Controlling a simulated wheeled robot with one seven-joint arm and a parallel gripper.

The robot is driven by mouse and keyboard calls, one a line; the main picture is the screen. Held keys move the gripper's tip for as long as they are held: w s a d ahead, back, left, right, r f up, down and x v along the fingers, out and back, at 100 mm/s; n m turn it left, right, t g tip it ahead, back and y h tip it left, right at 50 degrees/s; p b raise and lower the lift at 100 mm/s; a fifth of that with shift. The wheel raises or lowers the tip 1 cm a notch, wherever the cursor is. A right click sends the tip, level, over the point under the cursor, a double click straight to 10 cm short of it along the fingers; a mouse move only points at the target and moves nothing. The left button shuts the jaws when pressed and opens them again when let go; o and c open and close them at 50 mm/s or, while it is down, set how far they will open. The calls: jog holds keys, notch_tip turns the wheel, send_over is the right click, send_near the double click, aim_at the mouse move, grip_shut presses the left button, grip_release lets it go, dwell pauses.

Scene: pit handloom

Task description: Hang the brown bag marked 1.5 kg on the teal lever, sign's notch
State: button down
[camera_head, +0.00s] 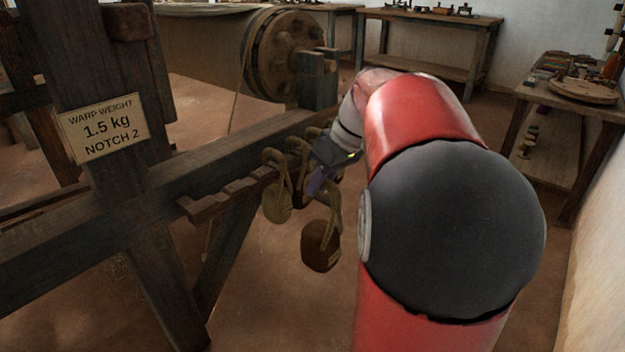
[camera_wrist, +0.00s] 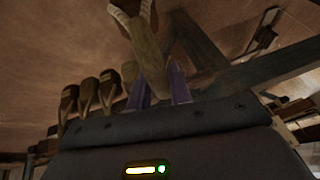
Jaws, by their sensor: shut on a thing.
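My gripper (camera_head: 316,182) has purple fingers and is shut on the strap of a brown bag (camera_head: 321,247). The bag hangs below the fingers, clear of the floor. In the wrist view the strap (camera_wrist: 150,62) runs between the two fingers (camera_wrist: 161,88), and the bag is mostly cut off at the top edge. I cannot read a mark on the bag. The sign (camera_head: 103,128) on the loom post reads "WARP WEIGHT 1.5 kg NOTCH 2". A notched dark bar (camera_head: 228,190) sticks out left of my gripper. I cannot make out a teal colour on it.
An olive bag (camera_head: 278,202) hangs just left of the held bag, with others behind it close to my gripper. Several hanging bags (camera_wrist: 88,95) show in the wrist view. A long loom beam (camera_head: 130,212) and post stand left. Side tables (camera_head: 430,18) stand at back and right.

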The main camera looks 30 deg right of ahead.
jog(key=shift+s+d+r+b, duration=0.15)
jog(key=shift+s+d, duration=0.2)
jog(key=shift+s, duration=0.6)
jog(key=shift+s+d+r+b, duration=0.15)
jog(key=shift+s+d, duration=0.15)
jog(key=shift+s, duration=0.6)
jog(key=shift+s+d+r+b, duration=0.15)
jog(key=shift+s+d, duration=0.2)
jog(key=shift+s, duration=0.6)
